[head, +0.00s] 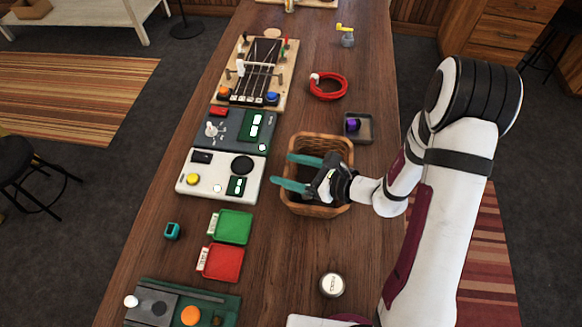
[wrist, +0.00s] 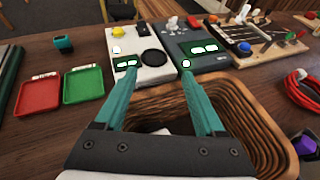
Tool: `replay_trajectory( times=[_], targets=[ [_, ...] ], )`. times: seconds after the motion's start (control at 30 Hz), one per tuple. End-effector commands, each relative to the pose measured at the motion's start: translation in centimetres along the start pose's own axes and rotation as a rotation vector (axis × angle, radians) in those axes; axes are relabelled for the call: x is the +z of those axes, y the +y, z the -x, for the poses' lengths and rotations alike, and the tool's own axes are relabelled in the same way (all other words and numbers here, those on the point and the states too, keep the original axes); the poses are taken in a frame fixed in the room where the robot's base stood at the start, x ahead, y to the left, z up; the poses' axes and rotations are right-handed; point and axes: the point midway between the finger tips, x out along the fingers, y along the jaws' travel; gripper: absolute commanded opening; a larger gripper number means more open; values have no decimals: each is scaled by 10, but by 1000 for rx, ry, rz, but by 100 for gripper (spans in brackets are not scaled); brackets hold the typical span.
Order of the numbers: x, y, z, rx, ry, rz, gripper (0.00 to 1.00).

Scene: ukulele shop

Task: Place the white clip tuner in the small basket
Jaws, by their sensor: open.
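The small wicker basket (head: 318,211) stands at the middle of the bench, and its rim and wall fill the lower right of the wrist view (wrist: 272,135). My gripper (head: 283,170) is above the basket with its teal fingers pointing left past the rim. The fingers are apart, with nothing between them (wrist: 157,75). A small white piece (head: 211,129) on the dark grey box may be the white clip tuner; it also shows in the wrist view (wrist: 171,23). Another white piece (head: 241,69) stands on the stringed wooden board. I cannot tell which is the tuner.
A white box (head: 220,174) and a dark grey box (head: 232,131) lie left of the basket. Green (head: 233,227) and red (head: 222,263) trays and a teal gadget (head: 172,231) are nearer. A grey tray (head: 366,136) and red cable (head: 328,86) lie beyond, to the right.

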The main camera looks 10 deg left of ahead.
Motion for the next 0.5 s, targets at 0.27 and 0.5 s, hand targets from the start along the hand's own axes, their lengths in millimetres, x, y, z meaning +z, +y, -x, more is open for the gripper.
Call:
replay_trajectory(
  times=[0.27,0.5],
  targets=[
    [5,-2,41,-8,-1,0,71],
    [5,-2,104,-6,-1,0,71]
  ],
)
